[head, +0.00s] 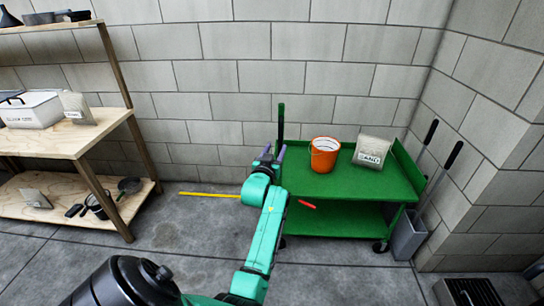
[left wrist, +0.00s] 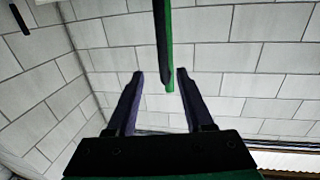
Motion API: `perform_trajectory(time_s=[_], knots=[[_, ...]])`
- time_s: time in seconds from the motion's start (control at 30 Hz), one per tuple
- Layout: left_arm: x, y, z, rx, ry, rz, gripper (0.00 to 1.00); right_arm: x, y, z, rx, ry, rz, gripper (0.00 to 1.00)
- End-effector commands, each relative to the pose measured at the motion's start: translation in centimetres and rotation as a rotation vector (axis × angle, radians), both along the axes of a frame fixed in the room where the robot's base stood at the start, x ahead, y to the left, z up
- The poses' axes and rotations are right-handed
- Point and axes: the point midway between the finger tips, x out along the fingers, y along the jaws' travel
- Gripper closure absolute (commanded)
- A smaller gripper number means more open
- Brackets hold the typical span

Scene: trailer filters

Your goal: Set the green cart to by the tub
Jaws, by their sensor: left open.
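The green cart (head: 350,182) stands against the back wall at right in the head view, with an upper tray, a lower shelf and dark casters. An upright green and black post (head: 281,122) rises at its left end. My left gripper (head: 275,150) is open at that end, close to the post. In the left wrist view the post (left wrist: 163,45) shows just beyond and between the spread fingers (left wrist: 160,74), with nothing clamped. I cannot tell which thing is the tub; a white lidded box (head: 30,112) sits on the wooden bench. My right gripper is not in view.
An orange bucket (head: 324,155) and a sand bag (head: 371,152) stand on the cart. A grey bin (head: 408,238) with long handles is right of it. The wooden bench (head: 60,142) stands left. Concrete floor (head: 180,235) between is mostly open, with a yellow strip (head: 208,195).

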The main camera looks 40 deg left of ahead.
Motion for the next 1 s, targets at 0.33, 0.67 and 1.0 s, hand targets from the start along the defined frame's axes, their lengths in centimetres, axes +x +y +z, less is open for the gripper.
perform_trajectory(time_s=[0.33, 0.67, 1.0], knots=[[-4.5, -2.3, 0.0, 0.0, 0.001, -0.001, 0.48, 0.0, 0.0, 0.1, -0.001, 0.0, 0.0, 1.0], [-4.5, -2.3, 0.0, 0.0, 0.0, -0.001, 0.48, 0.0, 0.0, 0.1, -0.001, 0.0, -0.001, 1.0], [-3.3, -5.8, -7.1, -0.036, 0.154, -0.095, 0.48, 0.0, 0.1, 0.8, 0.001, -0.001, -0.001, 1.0]])
